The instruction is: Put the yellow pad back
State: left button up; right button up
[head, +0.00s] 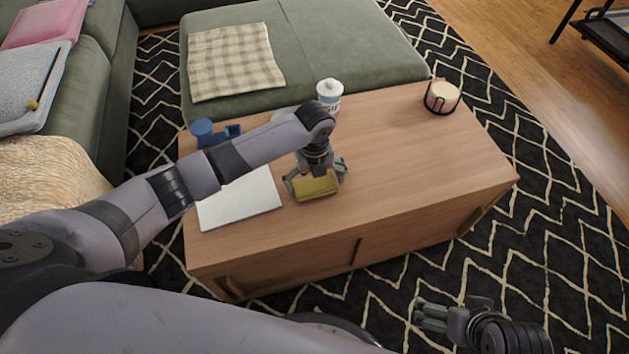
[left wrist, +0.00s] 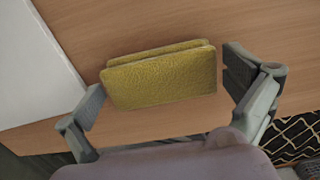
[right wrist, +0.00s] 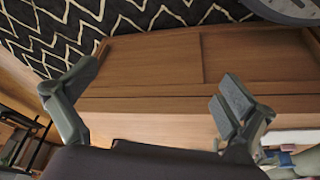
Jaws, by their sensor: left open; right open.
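The yellow pad (head: 315,186) is on the wooden table (head: 420,150), near its front edge. In the left wrist view the pad (left wrist: 160,80) looks like a thick, textured yellow block with a second layer behind its face. My left gripper (head: 315,178) is above the pad with its fingers open on either side of it. In the left wrist view the left gripper's fingers (left wrist: 165,95) stand apart from the pad's ends. My right gripper (head: 432,316) is low at the right, in front of the table, over the rug. It is open and empty in the right wrist view (right wrist: 150,95).
A white flat notebook or laptop (head: 238,199) lies left of the pad. A blue object (head: 203,134), a white bottle (head: 329,96) and a candle jar (head: 442,97) stand toward the back. A green sofa (head: 350,50) borders the back.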

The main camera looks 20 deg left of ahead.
aim_at(315, 182)
pick_arm(q)
notch_tip(315, 182, up, 6)
jog(key=shift+f+p, duration=0.1)
jog(key=shift+p, duration=0.75)
notch_tip(315, 182, up, 5)
jog(key=p, duration=0.1)
jog(key=s+d+f+n+h, duration=0.1)
jog(key=s+d+f+n, duration=0.1)
jog(key=s+n, duration=0.1)
jog(key=s+d+f+n+t+h, duration=0.1)
jog(key=s+d+f+n, duration=0.1)
jog(key=s+n, duration=0.2)
jog(key=s+d+f+n, duration=0.2)
jog(key=s+n, duration=0.2)
jog(key=shift+s+f+n+t+h, duration=0.1)
jog(key=shift+s+n+t+h, duration=0.15)
jog(key=shift+n+t+h, duration=0.15)
jog(key=s+a+f+n+t+y, duration=0.1)
jog(key=s+a+n+y, duration=0.1)
jog(key=s+a+n, duration=0.9)
jog(key=s+n, duration=0.1)
jog(key=n, duration=0.3)
jog(key=shift+s+a+f+t+y, duration=0.15)
jog(key=shift+f+t+y, duration=0.1)
jog(key=shift+t+y, duration=0.05)
pick_arm(e)
notch_tip(315, 182, down, 3)
jog(key=shift+r+g, duration=0.1)
jog(key=shift+g, duration=0.3)
jog(key=shift+s, duration=0.1)
